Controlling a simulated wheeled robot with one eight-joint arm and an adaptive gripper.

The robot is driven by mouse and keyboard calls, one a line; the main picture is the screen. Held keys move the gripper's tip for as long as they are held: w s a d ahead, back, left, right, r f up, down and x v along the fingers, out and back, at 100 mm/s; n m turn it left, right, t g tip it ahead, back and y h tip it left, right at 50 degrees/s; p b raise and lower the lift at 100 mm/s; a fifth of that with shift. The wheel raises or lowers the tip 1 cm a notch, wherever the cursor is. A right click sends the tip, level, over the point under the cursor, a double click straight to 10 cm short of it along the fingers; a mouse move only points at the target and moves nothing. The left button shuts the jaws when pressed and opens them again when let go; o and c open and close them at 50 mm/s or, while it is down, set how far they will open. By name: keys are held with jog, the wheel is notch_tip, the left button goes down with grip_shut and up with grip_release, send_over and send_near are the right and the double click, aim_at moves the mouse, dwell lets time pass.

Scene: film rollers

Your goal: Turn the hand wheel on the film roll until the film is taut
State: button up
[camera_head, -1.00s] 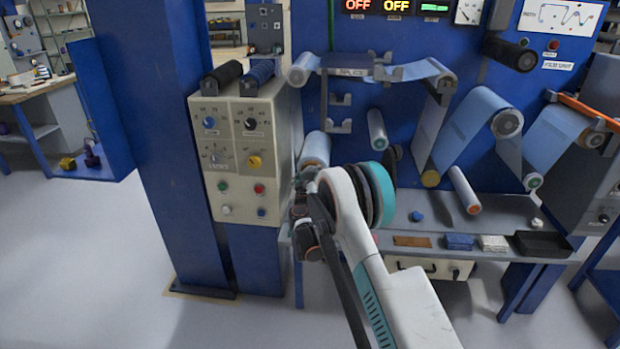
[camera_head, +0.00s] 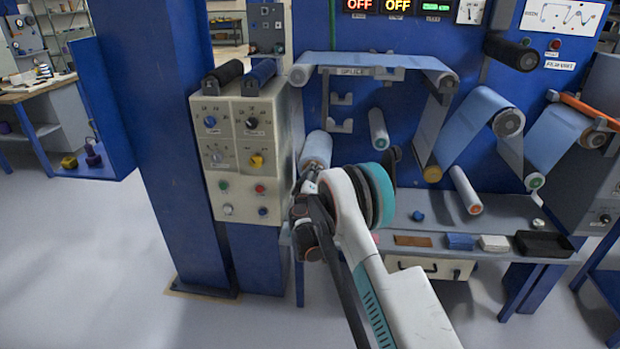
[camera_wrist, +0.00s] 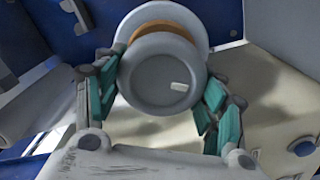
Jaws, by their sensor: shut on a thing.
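The grey hand wheel (camera_wrist: 150,85) with a small white mark fills the middle of the wrist view. My gripper (camera_wrist: 162,82) is shut on it, with teal-padded fingers on both sides of the rim. Behind the wheel are an orange-brown ring (camera_wrist: 160,27) and a pale round flange. In the head view the film roll (camera_head: 316,148) is just above my gripper (camera_head: 307,186), and my wrist hides the wheel there. The blue film (camera_head: 375,61) runs from the upper left roller to the upper right roller in a straight, flat span above the splice plate.
A beige control box (camera_head: 238,155) with knobs and buttons stands close left of my gripper, in front of a blue column (camera_head: 160,150). A grey shelf (camera_head: 400,215) with small blocks and a black tray (camera_head: 543,244) lies to the right. The floor at left is open.

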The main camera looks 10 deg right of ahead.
dwell(0.3)
jog(key=o, duration=1.1)
jog(key=v, duration=1.2)
jog(key=shift+r, duration=0.1)
